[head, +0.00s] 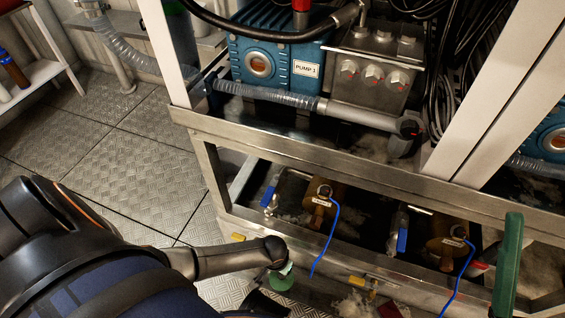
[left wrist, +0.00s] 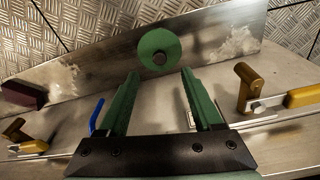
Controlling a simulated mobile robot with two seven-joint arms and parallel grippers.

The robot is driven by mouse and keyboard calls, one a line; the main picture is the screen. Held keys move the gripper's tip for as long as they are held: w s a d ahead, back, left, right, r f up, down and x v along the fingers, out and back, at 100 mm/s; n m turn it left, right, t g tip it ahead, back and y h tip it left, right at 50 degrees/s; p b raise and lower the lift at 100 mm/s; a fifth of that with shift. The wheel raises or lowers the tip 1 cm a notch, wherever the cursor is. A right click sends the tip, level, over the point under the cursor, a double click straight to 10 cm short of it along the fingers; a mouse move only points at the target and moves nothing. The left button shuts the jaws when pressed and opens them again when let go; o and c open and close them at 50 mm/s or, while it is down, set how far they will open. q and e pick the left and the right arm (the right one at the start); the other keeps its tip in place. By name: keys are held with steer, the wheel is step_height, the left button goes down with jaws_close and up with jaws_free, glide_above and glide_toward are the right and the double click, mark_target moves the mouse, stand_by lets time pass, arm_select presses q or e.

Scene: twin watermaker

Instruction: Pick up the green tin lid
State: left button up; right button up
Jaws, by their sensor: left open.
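The green tin lid (left wrist: 155,45) shows in the left wrist view as a round green disc with a dark spot near its middle, at the upper centre against a metal surface. In the head view a green rounded shape (head: 281,281), which looks like the same lid, sits below the end of my left arm and is partly hidden. My left gripper (left wrist: 159,73) is open with nothing between its green fingers. The lid shows just beyond the fingertips, centred on the gap; I cannot tell the exact distance.
Yellow handles stand left (left wrist: 25,146) and right (left wrist: 302,95) of the fingers. The metal frame (head: 350,165) holds a blue pump (head: 285,65) above and valves with blue cables (head: 325,240) below. Tread-plate floor (head: 120,150) lies open at left.

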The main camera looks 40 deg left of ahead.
mark_target(282, 277)
arm_select(q)
steer(key=shift+w+f+b, duration=0.2)
steer(key=shift+f+b, duration=0.4)
steer(key=shift+f, duration=0.75)
arm_select(e)
steer(key=shift+a+f, duration=0.2)
steer(key=shift+f, duration=0.95)
arm_select(q)
steer(key=f+b, duration=0.4)
steer(key=f, duration=0.1)
steer(key=shift+w, duration=0.35)
steer(key=shift+r, duration=0.15)
arm_select(e)
steer(key=shift+n+g, duration=0.3)
steer(key=shift+g, duration=0.1)
steer(key=f, duration=0.4)
steer(key=shift+w+a+f, duration=0.2)
steer(key=shift+a+f, duration=0.05)
steer(key=shift+a, duration=0.05)
arm_select(q)
steer(key=shift+c, duration=0.3)
jaws_close()
